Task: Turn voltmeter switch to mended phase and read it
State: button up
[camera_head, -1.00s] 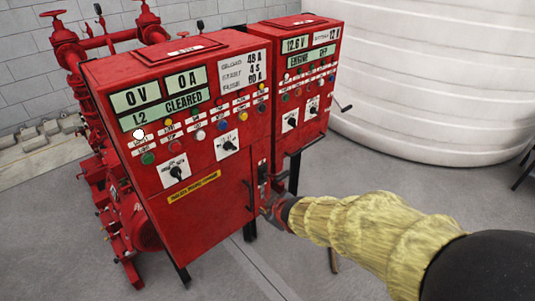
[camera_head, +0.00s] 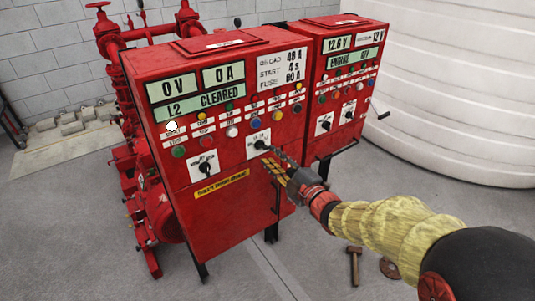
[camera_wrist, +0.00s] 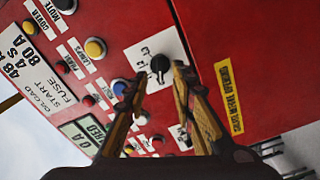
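The red electric panel (camera_head: 225,225) carries two black rotary switches on white plates. The right switch (camera_head: 261,145) is in front of my gripper (camera_head: 268,157); the left switch (camera_head: 206,168) is clear of it. The labels are too small to tell which is the voltmeter switch. In the wrist view my gripper (camera_wrist: 158,78) is open and empty, its fingers either side of the right switch knob (camera_wrist: 160,63); contact cannot be told. The left switch is mostly hidden behind a finger there. The voltage display (camera_head: 179,87) reads 0 V; the line below reads L2 CLEARED.
A second red panel (camera_head: 345,80) with its own switches stands at right, a crank handle on its side. A large white tank (camera_head: 460,90) is behind it. Red pump pipes (camera_head: 130,40) stand at left. A hammer (camera_head: 354,265) lies on the floor near the arm.

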aim_at(264, 149)
jog(key=shift+b+x, duration=0.35)
jog(key=shift+x, duration=1.65)
jog(key=shift+c, duration=0.4)
grip_shut()
